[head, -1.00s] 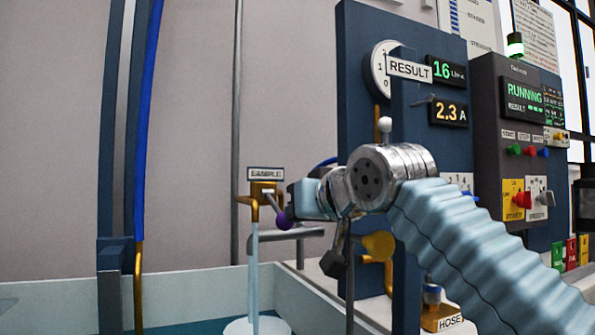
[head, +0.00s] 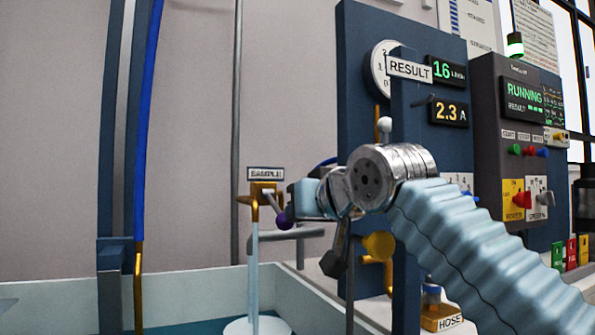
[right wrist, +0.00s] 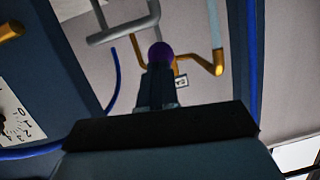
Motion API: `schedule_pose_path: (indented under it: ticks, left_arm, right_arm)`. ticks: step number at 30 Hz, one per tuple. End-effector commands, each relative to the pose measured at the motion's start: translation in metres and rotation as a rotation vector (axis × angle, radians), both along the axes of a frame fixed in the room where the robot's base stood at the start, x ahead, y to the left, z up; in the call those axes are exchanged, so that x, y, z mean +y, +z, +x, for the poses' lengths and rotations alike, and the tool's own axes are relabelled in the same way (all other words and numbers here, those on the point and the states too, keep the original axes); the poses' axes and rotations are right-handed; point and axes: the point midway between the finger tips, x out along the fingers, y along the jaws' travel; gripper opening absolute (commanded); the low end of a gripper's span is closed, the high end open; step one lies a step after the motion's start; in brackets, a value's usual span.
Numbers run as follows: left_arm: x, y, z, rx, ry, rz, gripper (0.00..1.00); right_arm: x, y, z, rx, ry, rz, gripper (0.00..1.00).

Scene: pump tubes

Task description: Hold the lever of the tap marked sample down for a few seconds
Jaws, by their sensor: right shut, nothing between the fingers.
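The tap marked SAMPLE (head: 262,192) is brass, with its label above it. Its lever slopes down to the right and ends in a purple knob (head: 283,221). Pale water runs from the spout in a stream (head: 252,262) into a white round dish (head: 257,326). My right gripper (head: 292,208) is shut and empty, its tip at the purple knob from the right. In the right wrist view the purple knob (right wrist: 160,54) shows just beyond the closed fingertips (right wrist: 158,72), touching or nearly so. My left gripper is not in view.
A grey horizontal pipe (head: 285,235) lies just below the lever. A blue panel (head: 365,110) with a gauge and RESULT sign stands behind my right arm. A console (head: 520,110) reading RUNNING is at the right.

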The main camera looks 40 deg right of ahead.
Motion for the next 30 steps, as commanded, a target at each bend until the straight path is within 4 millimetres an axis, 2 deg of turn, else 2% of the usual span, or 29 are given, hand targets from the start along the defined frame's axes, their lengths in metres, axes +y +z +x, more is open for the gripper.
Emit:
schedule_pose_path:
  ticks: [8,11,14,24,30]
  left_arm:
    - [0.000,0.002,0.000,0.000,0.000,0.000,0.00]
    - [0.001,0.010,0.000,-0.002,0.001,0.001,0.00]
    - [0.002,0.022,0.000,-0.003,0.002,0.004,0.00]
    - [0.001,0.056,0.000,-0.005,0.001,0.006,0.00]
    - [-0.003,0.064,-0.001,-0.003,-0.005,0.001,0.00]
  right_arm:
    - [0.000,0.003,0.001,0.002,-0.001,0.000,0.00]
    - [0.000,0.014,0.001,0.001,0.000,0.000,0.00]
    - [0.000,0.035,0.001,-0.001,0.000,0.000,0.00]
    - [0.037,0.100,-0.038,-0.002,0.001,0.000,0.00]
    - [0.068,0.115,-0.072,-0.002,-0.001,-0.003,0.00]
